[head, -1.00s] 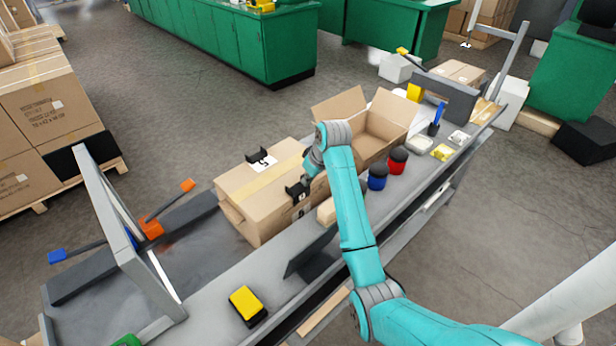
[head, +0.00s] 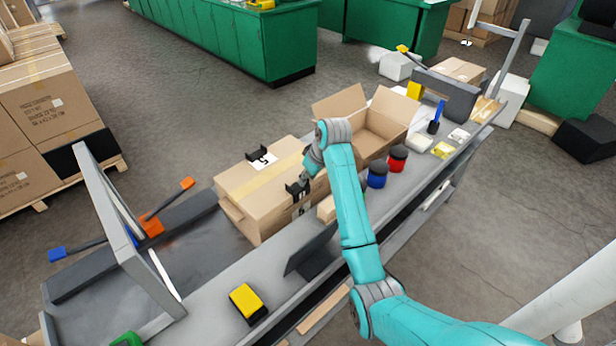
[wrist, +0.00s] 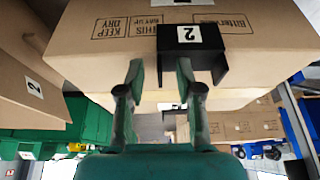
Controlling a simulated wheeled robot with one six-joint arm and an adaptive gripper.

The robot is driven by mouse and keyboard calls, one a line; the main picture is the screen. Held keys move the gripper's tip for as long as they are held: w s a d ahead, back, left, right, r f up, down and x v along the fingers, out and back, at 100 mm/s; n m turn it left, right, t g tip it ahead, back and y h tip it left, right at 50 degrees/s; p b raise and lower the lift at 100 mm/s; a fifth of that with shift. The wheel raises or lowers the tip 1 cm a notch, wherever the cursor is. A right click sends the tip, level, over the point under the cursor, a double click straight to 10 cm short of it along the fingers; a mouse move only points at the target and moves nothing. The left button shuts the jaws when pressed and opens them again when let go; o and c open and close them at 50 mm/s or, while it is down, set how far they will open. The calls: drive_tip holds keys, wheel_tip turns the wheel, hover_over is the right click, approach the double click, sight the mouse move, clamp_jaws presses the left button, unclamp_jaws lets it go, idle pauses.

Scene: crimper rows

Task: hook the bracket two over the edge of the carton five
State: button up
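Carton five (head: 243,192) is a closed brown box with a tape strip and a white label marked 5 on top, lying on the grey bench. Bracket two (wrist: 205,52) is black with a white label marked 2. In the wrist view it lies against the printed face of a carton. In the head view a black bracket (head: 295,188) sits at the carton's near top edge, beside my gripper (head: 306,178). Whether it is hooked over or only touching, I cannot tell. In the wrist view my gripper (wrist: 160,64) has its fingers apart, with one finger overlapping the bracket.
Another black bracket (head: 257,154) stands on carton five's far top edge. An open carton (head: 376,128) is close on the right. Blue (head: 377,176) and red (head: 398,160) jars stand near it. A dark panel (head: 312,250) and a yellow block (head: 246,300) lie at the front.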

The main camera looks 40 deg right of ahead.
drive_tip(key=shift+r, duration=0.1)
drive_tip(key=v, duration=0.7)
drive_tip(key=shift+s+r, duration=0.1)
idle(0.5)
